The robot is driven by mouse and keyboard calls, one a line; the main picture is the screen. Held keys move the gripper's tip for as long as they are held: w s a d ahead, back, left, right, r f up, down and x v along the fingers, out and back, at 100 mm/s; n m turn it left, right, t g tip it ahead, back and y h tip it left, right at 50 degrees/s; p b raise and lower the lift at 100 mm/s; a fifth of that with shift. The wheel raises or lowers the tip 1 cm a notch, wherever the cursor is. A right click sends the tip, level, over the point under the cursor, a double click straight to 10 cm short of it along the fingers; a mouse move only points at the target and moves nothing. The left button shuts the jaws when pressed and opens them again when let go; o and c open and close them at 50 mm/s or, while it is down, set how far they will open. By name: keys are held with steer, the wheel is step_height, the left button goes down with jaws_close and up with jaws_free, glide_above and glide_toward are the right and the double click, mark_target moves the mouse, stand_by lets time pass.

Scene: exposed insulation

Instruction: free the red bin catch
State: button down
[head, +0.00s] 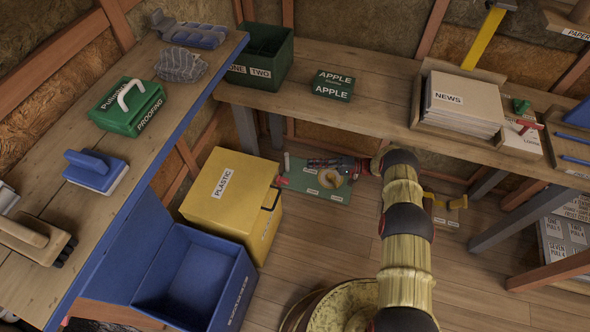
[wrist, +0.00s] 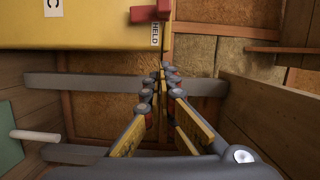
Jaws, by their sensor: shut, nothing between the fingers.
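The yellow bin (head: 222,190) labelled PLASTIC stands on the floor, and its yellow side fills the top left of the wrist view (wrist: 90,30). The red catch (wrist: 150,12) sticks out at the bin's edge, above a label reading HELD (wrist: 156,34). In the head view the red catch (head: 282,181) is small, at the bin's right side. My gripper (wrist: 163,75) is shut and empty, its tips below the catch in the wrist view and apart from it. In the head view my gripper (head: 310,163) points left towards the bin.
A blue open crate (head: 200,280) stands in front of the bin. A green board (head: 325,187) with small parts lies beside it under my gripper. Workbenches (head: 365,85) with grey legs run above.

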mark_target(283, 183)
steer(key=s+a+b, duration=0.2)
steer(key=a+b, duration=0.1)
steer(key=a, duration=0.8)
steer(key=shift+s+f, duration=0.3)
steer(key=shift+s, duration=0.1)
steer(key=shift+s+r+p, duration=0.1)
steer(key=shift+r+p, duration=0.05)
steer(key=shift+p, duration=0.15)
steer(key=shift+n+p, duration=0.3)
steer(key=shift+p, duration=0.15)
